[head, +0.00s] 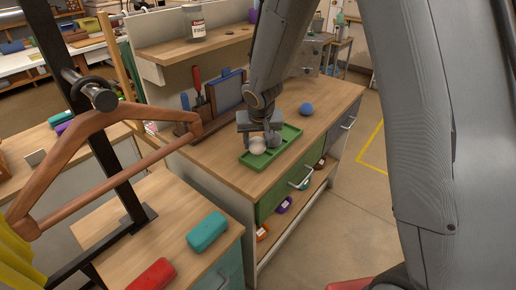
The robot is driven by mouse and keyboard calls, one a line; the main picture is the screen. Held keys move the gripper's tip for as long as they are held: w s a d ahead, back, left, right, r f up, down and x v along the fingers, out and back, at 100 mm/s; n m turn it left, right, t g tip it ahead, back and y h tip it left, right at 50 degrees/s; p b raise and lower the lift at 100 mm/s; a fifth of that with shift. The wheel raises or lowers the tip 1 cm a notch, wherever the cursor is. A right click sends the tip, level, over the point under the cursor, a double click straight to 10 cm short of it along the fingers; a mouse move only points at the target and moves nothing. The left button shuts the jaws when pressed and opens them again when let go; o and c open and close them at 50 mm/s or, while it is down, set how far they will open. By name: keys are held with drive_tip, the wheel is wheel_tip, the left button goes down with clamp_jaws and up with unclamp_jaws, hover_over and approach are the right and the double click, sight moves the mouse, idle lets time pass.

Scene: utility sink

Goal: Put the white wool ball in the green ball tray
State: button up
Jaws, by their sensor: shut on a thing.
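The white wool ball (257,146) is between the fingers of my gripper (258,144), which is shut on it. The gripper points down over the left end of the green ball tray (291,134). The ball is at or just above the tray's near-left part; I cannot tell whether it touches the tray floor. The tray lies on the wooden counter top, and its middle is partly hidden by the gripper.
A blue ball (306,109) sits on the counter behind the tray. A blue-framed board (226,92) and upright tools stand left of the gripper. A teal block (207,231) and a red block (152,275) lie on a nearer worktop. A wooden hanger (95,125) hangs in front.

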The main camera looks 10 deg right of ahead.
drive_tip(key=shift+f+b, duration=0.45)
drive_tip(key=shift+f, duration=0.9)
drive_tip(key=shift+f, duration=0.15)
drive_tip(key=o, duration=1)
